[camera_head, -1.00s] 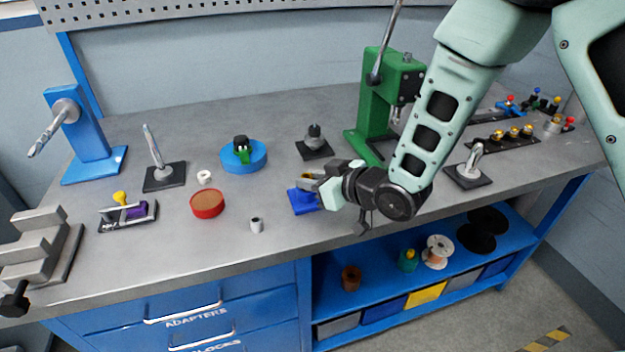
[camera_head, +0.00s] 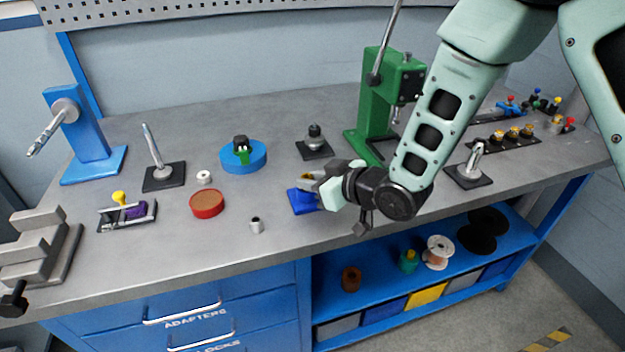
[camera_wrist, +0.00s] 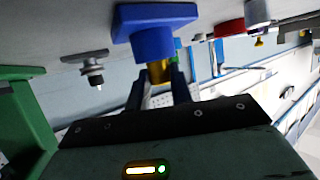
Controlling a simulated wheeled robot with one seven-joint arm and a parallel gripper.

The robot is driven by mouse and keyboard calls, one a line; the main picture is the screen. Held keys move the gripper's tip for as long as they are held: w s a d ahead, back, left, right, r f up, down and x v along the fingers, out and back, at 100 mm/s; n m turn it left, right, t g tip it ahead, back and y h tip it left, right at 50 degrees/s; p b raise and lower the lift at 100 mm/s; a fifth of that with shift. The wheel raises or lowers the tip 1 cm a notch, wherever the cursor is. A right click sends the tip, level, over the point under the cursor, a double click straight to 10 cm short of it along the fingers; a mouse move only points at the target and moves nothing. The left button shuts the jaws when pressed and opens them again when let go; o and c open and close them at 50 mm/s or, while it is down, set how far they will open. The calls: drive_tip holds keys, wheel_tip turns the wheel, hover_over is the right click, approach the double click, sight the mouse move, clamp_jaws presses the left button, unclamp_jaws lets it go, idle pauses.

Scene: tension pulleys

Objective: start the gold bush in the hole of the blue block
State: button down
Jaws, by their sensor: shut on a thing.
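The blue block (camera_head: 302,202) sits on the bench near its front edge, left of my arm. In the wrist view the blue block (camera_wrist: 153,35) shows as a square base with a round boss. The gold bush (camera_wrist: 158,72) is between my fingers, its end at the boss face; I cannot tell whether it is in the hole, which is hidden. My gripper (camera_wrist: 161,90) is shut on the gold bush. In the head view my gripper (camera_head: 312,181) is right at the block, and the bush shows only as a small gold patch.
A green press (camera_head: 374,110) stands behind my arm. A grey bush (camera_head: 256,225), a red round tin (camera_head: 207,203) and a blue round dish (camera_head: 243,158) lie to the left. A dark-based post (camera_head: 314,143) stands behind the block. The bench front between tin and block is mostly clear.

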drive_tip(key=shift+b, duration=0.3)
idle(0.4)
drive_tip(key=shift+f, duration=0.35)
drive_tip(key=shift+w+r, duration=0.1)
drive_tip(key=shift+r, duration=0.3)
idle(0.6)
drive_tip(key=shift+f+b, duration=0.15)
drive_tip(key=shift+b, duration=0.3)
drive_tip(key=shift+f, duration=0.2)
drive_tip(key=shift+r, duration=0.35)
idle(0.7)
drive_tip(key=shift+b, duration=0.4)
